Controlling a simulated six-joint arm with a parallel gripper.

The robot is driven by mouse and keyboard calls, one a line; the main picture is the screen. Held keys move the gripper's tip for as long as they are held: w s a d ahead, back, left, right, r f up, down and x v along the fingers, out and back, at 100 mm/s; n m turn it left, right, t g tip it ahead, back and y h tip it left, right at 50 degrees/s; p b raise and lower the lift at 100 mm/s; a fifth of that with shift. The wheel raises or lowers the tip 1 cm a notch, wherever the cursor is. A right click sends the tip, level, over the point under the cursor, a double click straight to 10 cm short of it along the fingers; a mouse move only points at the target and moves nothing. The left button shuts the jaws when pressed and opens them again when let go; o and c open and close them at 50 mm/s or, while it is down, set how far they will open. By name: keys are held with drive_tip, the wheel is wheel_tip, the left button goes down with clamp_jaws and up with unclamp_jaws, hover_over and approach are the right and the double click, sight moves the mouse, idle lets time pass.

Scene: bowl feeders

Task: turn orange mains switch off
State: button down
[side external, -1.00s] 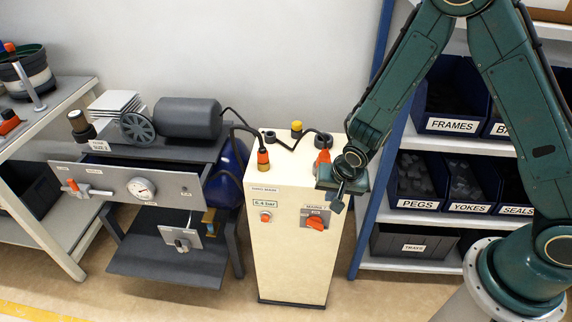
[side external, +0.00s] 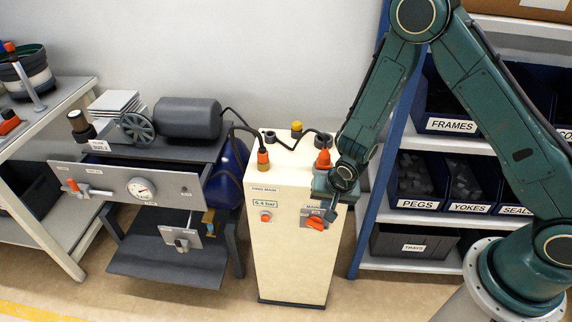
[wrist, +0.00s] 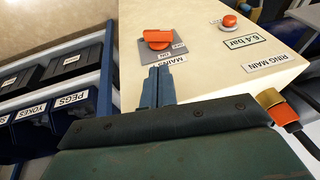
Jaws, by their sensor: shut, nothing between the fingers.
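The orange mains switch (side external: 314,224) is a rotary handle on a grey plate on the front of the cream cabinet (side external: 290,260). In the wrist view the orange handle (wrist: 158,37) lies roughly across the picture on its grey plate, by a MAINS label (wrist: 172,62). My gripper (side external: 331,214) is shut and empty, at the upper right of the switch in the side view. In the wrist view its closed fingertips (wrist: 159,70) point at the switch, with a small gap showing between them and the handle. Whether they touch cannot be told from the side view.
An orange button (side external: 265,217) and a 6.4 bar display (side external: 263,204) sit left of the switch. Blue bins on a shelf (side external: 425,185) are close on the right. The floor before the cabinet is clear.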

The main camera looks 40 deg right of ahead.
hover_over(307, 222)
drive_tip(key=s+d, duration=0.2)
drive_tip(key=s, duration=0.1)
drive_tip(key=f, duration=0.6)
drive_tip(key=shift+w+f, duration=0.15)
drive_tip(key=shift+w, duration=0.1)
drive_tip(key=shift+w+a+f, duration=0.25)
drive_tip(key=shift+f, duration=0.3)
drive_tip(key=shift+w+a+f, duration=0.2)
drive_tip(key=shift+f, duration=0.35)
drive_tip(key=shift+w+a+f, duration=0.1)
drive_tip(key=shift+a+f, duration=0.05)
drive_tip(key=shift+w+a+f+g+h, duration=0.3)
drive_tip(key=shift+g+h, duration=0.2)
drive_tip(key=shift+g, duration=0.1)
drive_tip(key=shift+w+a+f+n+g+h, duration=0.15)
drive_tip(key=shift+n+g+h, duration=0.05)
drive_tip(key=shift+g+h, duration=0.3)
drive_tip(key=shift+w+a+f+n+g+h, duration=0.1)
drive_tip(key=shift+n+g+h, duration=0.1)
drive_tip(key=shift+g+h, duration=0.3)
drive_tip(key=shift+w+a+f, duration=0.2)
drive_tip(key=shift+s+d, duration=0.1)
